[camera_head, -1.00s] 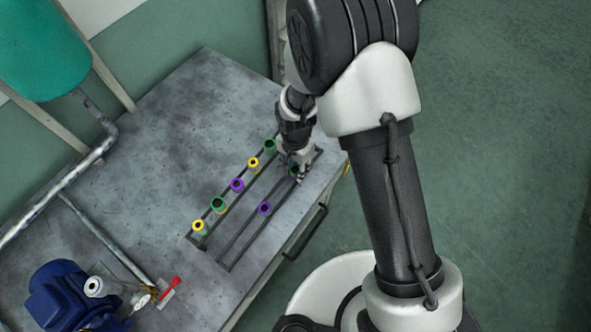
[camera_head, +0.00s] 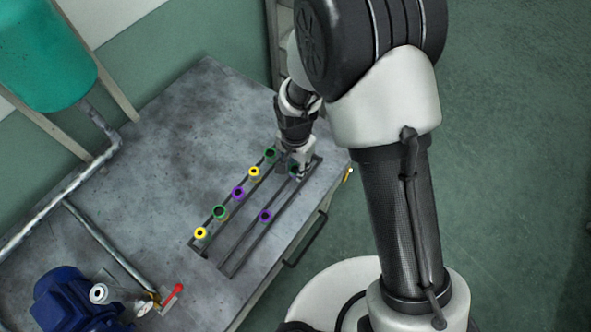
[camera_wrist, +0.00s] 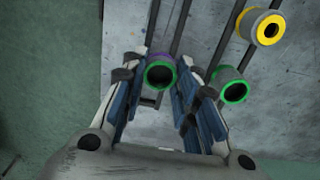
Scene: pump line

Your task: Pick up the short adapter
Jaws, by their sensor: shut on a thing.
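My gripper (camera_wrist: 158,72) is shut on an adapter with a green rim (camera_wrist: 160,75) and a purple part behind it. One blue-padded finger is on each side of it in the wrist view. In the head view my gripper (camera_head: 299,171) is at the far right end of the front rack row, and the adapter's dark green rim (camera_head: 292,168) is partly hidden by it. I cannot tell from the pictures how its length compares with the others, or whether it is clear of the rack.
The rack's back row holds several adapters: yellow (camera_head: 200,233), green (camera_head: 220,212), purple (camera_head: 238,193), yellow (camera_head: 254,171) and green (camera_head: 270,154). A purple adapter (camera_head: 265,216) stands in the front row. A blue pump (camera_head: 70,300) and red-handled valve (camera_head: 172,295) are at lower left.

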